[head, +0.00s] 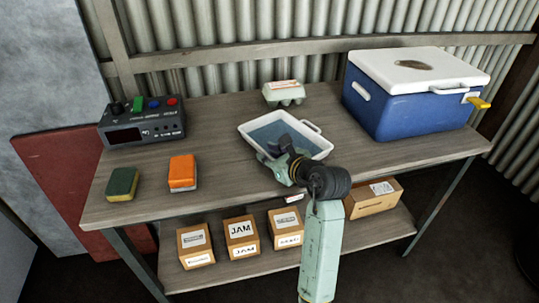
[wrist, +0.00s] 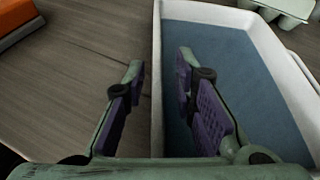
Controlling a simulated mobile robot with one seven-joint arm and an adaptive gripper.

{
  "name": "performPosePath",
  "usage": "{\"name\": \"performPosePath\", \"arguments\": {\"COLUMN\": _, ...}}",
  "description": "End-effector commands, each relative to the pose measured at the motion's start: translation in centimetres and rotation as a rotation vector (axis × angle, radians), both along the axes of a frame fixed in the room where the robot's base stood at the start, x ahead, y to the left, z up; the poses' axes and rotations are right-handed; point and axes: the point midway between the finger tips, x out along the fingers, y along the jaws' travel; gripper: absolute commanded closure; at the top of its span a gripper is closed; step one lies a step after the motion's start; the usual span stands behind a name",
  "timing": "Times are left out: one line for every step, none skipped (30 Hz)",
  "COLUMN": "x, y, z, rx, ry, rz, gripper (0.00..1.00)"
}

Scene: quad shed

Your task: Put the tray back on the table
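The tray (head: 268,131) is white with a blue inside and sits on the wooden table (head: 215,130), near its middle. It looks empty, and a handle shows on its right side. In the wrist view the tray (wrist: 235,60) fills the right half. My gripper (head: 281,146) is over the tray's near left part and hides some of it. In the wrist view my gripper (wrist: 160,75) is open, with one finger on each side of the tray's left wall. I cannot tell whether either finger touches the wall.
A blue cooler with a white lid (head: 410,95) stands right of the tray, an egg carton (head: 284,93) behind it. Orange (head: 183,173) and green (head: 122,184) sponges and a control box (head: 143,122) are at left. Several cartons (head: 241,236) stand on the lower shelf.

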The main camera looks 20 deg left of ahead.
Motion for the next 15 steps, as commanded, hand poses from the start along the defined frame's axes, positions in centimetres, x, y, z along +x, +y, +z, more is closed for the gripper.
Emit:
{"name": "performPosePath", "arguments": {"x": -0.1, "y": -0.3, "z": 0.3, "rx": 0.001, "ry": -0.003, "rz": -0.001, "gripper": 0.75}}
{"name": "performPosePath", "arguments": {"x": -0.3, "y": -0.6, "z": 0.4, "rx": 0.001, "ry": -0.003, "rz": -0.002, "gripper": 0.75}}
{"name": "performPosePath", "arguments": {"x": -0.6, "y": -1.0, "z": 0.5, "rx": 0.001, "ry": -0.003, "rz": -0.003, "gripper": 0.75}}
{"name": "performPosePath", "arguments": {"x": -0.9, "y": -1.4, "z": 0.7, "rx": 0.000, "ry": -0.004, "rz": -0.003, "gripper": 0.75}}
{"name": "performPosePath", "arguments": {"x": -1.2, "y": -1.8, "z": 0.9, "rx": 0.001, "ry": -0.005, "rz": -0.003, "gripper": 0.75}}
{"name": "performPosePath", "arguments": {"x": -1.7, "y": -2.5, "z": 1.2, "rx": 0.000, "ry": -0.005, "rz": -0.005, "gripper": 0.75}}
{"name": "performPosePath", "arguments": {"x": -2.0, "y": -3.0, "z": 1.5, "rx": 0.000, "ry": -0.005, "rz": -0.006, "gripper": 0.75}}
{"name": "performPosePath", "arguments": {"x": -2.4, "y": -3.5, "z": 1.7, "rx": 0.001, "ry": -0.005, "rz": -0.005, "gripper": 0.75}}
{"name": "performPosePath", "arguments": {"x": -2.9, "y": -4.2, "z": 2.1, "rx": 0.000, "ry": -0.005, "rz": -0.006, "gripper": 0.75}}
{"name": "performPosePath", "arguments": {"x": -3.3, "y": -4.6, "z": 2.3, "rx": 0.000, "ry": -0.006, "rz": -0.004, "gripper": 0.75}}
{"name": "performPosePath", "arguments": {"x": -3.7, "y": -5.1, "z": 2.6, "rx": -0.001, "ry": -0.005, "rz": -0.003, "gripper": 0.75}}
{"name": "performPosePath", "arguments": {"x": -4.1, "y": -5.8, "z": 2.9, "rx": 0.000, "ry": -0.006, "rz": -0.005, "gripper": 0.75}}
{"name": "performPosePath", "arguments": {"x": -4.5, "y": -6.2, "z": 3.2, "rx": 0.000, "ry": -0.005, "rz": -0.005, "gripper": 0.75}}
{"name": "performPosePath", "arguments": {"x": -4.8, "y": -6.6, "z": 3.4, "rx": 0.000, "ry": -0.005, "rz": -0.005, "gripper": 0.75}}
{"name": "performPosePath", "arguments": {"x": -5.3, "y": -7.1, "z": 3.6, "rx": -0.001, "ry": -0.005, "rz": -0.003, "gripper": 0.75}}
